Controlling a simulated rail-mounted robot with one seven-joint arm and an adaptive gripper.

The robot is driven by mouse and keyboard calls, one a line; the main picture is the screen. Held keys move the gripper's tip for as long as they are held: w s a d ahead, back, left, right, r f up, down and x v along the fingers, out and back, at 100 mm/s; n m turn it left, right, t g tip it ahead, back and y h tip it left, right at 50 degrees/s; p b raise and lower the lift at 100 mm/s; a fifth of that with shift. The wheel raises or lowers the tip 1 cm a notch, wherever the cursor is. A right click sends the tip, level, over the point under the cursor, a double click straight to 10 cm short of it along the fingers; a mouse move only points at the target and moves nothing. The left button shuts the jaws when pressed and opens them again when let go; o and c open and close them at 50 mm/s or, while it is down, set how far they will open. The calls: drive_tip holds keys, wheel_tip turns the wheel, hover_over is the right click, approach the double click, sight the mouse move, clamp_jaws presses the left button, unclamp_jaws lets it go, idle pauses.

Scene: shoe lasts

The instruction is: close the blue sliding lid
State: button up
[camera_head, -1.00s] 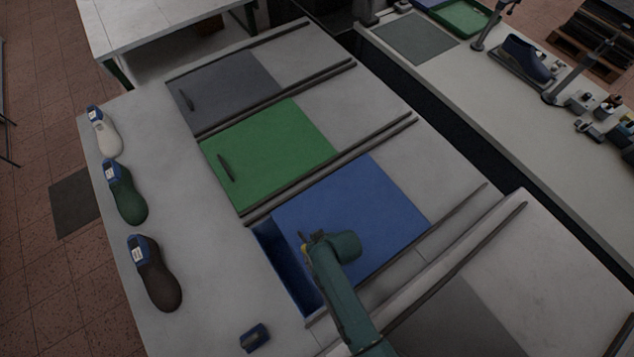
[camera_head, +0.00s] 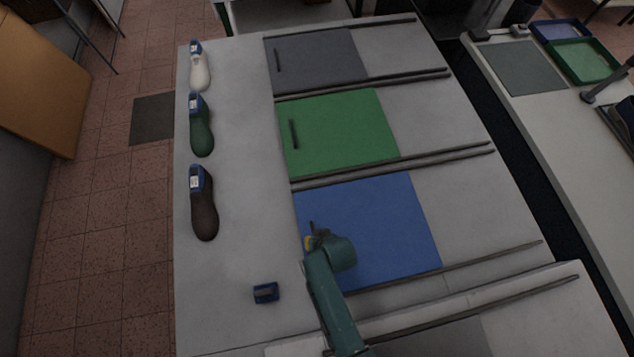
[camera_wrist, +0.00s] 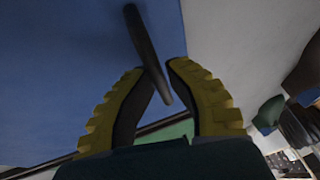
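The blue sliding lid (camera_head: 385,225) lies flat between its dark rails, and no open gap shows at its left edge in the head view. Its dark upright handle (camera_head: 313,229) is near that left edge. My gripper (camera_head: 313,238) is at the handle, with my arm reaching up from below. In the wrist view, the handle (camera_wrist: 148,50) runs between the two yellow-and-black fingertips (camera_wrist: 157,72), which close in on it from both sides. The blue lid (camera_wrist: 60,60) fills the left of that view. My arm hides part of the lid's lower left corner.
A green lid (camera_head: 340,130) and a grey lid (camera_head: 318,60) lie farther up the table. White (camera_head: 199,70), green (camera_head: 201,130) and dark brown (camera_head: 204,210) shoe lasts stand along the left edge. A small blue block (camera_head: 266,293) lies left of my arm.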

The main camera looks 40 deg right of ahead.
drive_tip(key=shift+o, duration=1.3)
drive_tip(key=shift+a, duration=0.15)
drive_tip(key=shift+o, duration=0.7)
drive_tip(key=shift+w+r, duration=0.1)
drive_tip(key=v, duration=1.2)
